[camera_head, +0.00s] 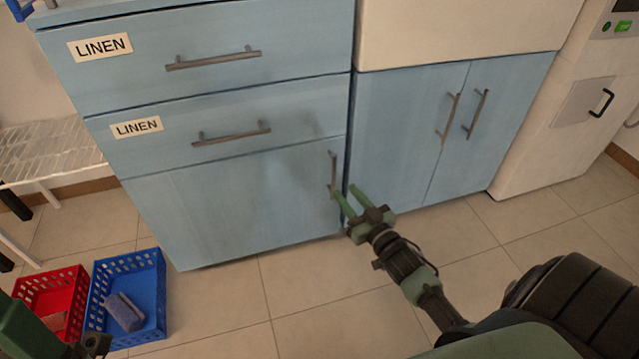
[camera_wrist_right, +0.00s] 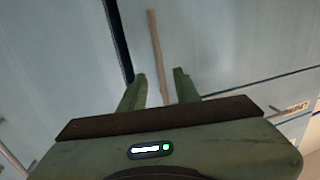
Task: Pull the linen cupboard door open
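The linen cupboard door (camera_head: 235,205) is the pale blue panel under the two LINEN drawers, and it is shut. Its upright bar handle (camera_head: 333,172) is near its right edge. My right gripper (camera_head: 348,196) is open at the handle's lower end. In the right wrist view, the handle (camera_wrist_right: 155,45) runs down between the two spread fingertips (camera_wrist_right: 159,80); I cannot tell whether they touch it. My left gripper (camera_head: 90,346) shows only partly at the bottom left corner, and its fingers are unclear.
A blue two-door cupboard (camera_head: 405,130) stands just right of the linen unit. A red basket (camera_head: 48,290) and a blue basket (camera_head: 150,270) holding a grey-blue item lie on the floor at left. The tiled floor (camera_head: 300,285) before the door is mostly clear.

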